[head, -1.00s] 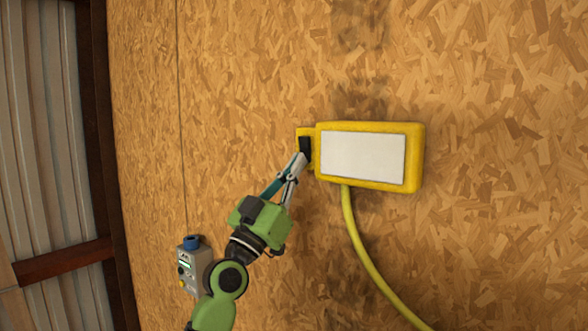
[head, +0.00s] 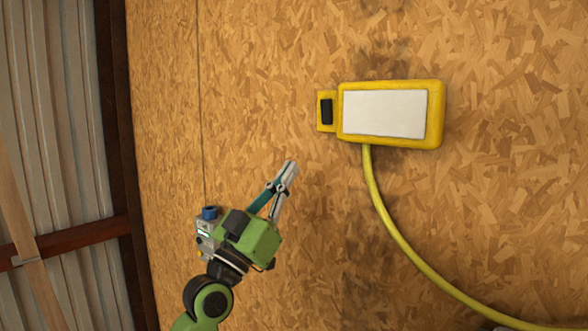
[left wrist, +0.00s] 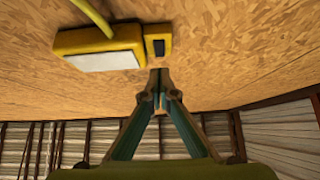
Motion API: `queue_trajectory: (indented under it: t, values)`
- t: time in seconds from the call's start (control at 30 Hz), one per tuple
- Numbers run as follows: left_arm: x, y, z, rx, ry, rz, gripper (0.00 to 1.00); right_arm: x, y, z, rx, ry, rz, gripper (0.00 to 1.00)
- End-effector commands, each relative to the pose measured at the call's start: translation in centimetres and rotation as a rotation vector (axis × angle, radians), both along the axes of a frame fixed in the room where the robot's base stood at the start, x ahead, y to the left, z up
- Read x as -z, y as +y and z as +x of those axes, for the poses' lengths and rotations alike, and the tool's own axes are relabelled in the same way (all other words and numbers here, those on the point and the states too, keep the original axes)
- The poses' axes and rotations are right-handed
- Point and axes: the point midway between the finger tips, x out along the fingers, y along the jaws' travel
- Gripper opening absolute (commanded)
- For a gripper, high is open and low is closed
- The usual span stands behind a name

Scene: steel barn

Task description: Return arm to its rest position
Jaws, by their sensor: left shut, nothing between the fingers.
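My left gripper (head: 289,168) is shut and empty, in front of the chipboard wall, below and to the left of a yellow box. Its closed fingertips also show in the left wrist view (left wrist: 159,75). The yellow box (head: 436,115) has a white front panel and hangs on the wall. On its left side is a small yellow switch plate with a black rocker (head: 327,111). The gripper is apart from both. In the left wrist view the box (left wrist: 98,47) and the switch (left wrist: 158,47) lie beyond the fingertips. My right gripper is not in view.
A yellow cable (head: 396,238) runs down from the box toward the lower right. Brown steel beams and corrugated metal (head: 60,120) stand at the left. The wall between gripper and box is clear.

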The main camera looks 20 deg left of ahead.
Motion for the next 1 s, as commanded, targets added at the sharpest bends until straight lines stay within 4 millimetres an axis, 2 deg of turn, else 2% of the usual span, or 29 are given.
queue_trajectory:
  t: [0.2, 0.5, 0.57, 0.63, 0.67, 0.77, 0.87, 0.9, 0.97, 1.0]
  values:
    - [0.1, 0.0, -0.1, 0.000, 0.000, 0.000, 0.00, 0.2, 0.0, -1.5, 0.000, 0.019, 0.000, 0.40]
    - [0.2, 0.1, 0.0, -0.001, 0.002, 0.000, 0.00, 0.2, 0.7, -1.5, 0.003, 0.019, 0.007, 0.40]
    - [0.9, 0.1, 0.4, -0.003, 0.016, 0.000, 0.00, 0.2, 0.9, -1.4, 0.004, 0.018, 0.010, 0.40]
    - [2.6, 0.3, 1.4, -0.011, 0.052, 0.000, 0.00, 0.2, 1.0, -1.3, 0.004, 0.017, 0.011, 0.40]
    - [3.8, 0.4, 2.1, -0.018, 0.076, 0.001, 0.00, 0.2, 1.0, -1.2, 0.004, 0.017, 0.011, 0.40]
    - [9.3, 0.8, 4.9, -0.042, 0.185, 0.004, 0.00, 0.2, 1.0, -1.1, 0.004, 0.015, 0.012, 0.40]
    - [16.5, 1.2, 7.5, -0.071, 0.317, 0.015, 0.00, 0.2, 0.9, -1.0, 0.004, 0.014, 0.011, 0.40]
    - [19.5, 1.4, 8.3, -0.082, 0.370, 0.020, 0.00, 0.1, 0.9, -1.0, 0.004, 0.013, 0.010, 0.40]
    - [24.1, 1.6, 9.2, -0.099, 0.449, 0.030, 0.00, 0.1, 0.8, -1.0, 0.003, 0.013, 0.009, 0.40]
    - [27.2, 1.7, 9.5, -0.109, 0.501, 0.037, 0.00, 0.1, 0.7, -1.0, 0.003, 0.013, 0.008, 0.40]
